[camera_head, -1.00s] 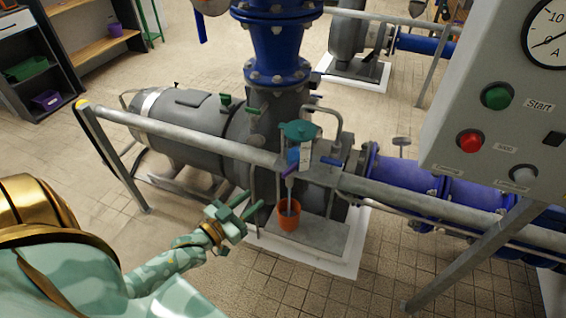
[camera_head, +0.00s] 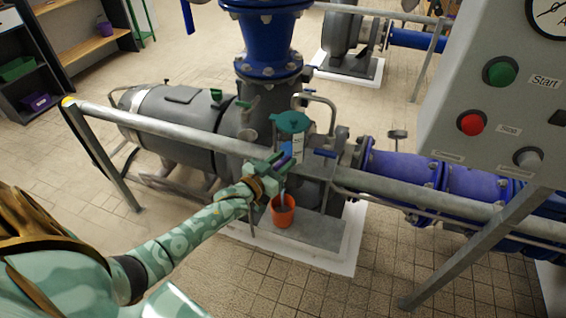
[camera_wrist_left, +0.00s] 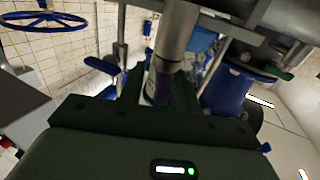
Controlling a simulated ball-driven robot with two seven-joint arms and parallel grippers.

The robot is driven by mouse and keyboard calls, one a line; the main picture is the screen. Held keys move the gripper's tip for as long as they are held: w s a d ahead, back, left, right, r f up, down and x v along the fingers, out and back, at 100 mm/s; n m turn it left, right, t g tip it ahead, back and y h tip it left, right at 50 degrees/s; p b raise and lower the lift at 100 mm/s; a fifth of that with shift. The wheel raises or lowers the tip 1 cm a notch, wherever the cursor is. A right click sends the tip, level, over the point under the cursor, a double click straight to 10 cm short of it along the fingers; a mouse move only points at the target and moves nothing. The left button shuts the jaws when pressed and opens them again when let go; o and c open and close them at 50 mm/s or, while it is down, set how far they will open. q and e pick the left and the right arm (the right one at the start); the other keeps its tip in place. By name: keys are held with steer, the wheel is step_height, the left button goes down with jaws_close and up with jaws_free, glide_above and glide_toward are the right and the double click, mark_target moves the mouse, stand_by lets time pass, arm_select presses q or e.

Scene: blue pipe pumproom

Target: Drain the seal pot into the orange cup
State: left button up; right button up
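The seal pot (camera_head: 291,122), with a teal lid and a white-and-blue body, stands on the pump frame behind the grey rail in the head view. A purple valve handle (camera_head: 284,162) is below it, partly hidden by my gripper. The orange cup (camera_head: 283,212) stands upright on the grey base under the outlet pipe. My left gripper (camera_head: 281,164) is at the purple handle, its fingers apart on either side of it; contact cannot be told. In the left wrist view the purple handle (camera_wrist_left: 160,88) shows beyond the dark gripper body. My right gripper is not in view.
The grey rail (camera_head: 170,128) crosses close to my left wrist. A control panel (camera_head: 490,110) with buttons fills the upper right. Blue pipes (camera_head: 400,175) run right of the pump. The tiled floor in front is clear.

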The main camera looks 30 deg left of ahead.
arm_select(q)
steer(key=shift+c, duration=0.6)
jaws_close()
steer(key=shift+w+m+h, duration=0.1)
steer(key=shift+m+h, duration=0.3)
steer(key=shift+h, duration=0.2)
steer(key=shift+a+f+m+g+h+b, duration=0.15)
steer(key=shift+m+g+h+b, duration=0.35)
steer(key=shift+m+h, duration=0.55)
steer(key=shift+m+g+h+b, duration=0.3)
steer(key=shift+m+h+b, duration=0.25)
steer(key=shift+h, duration=0.6)
steer(key=shift+r, duration=0.2)
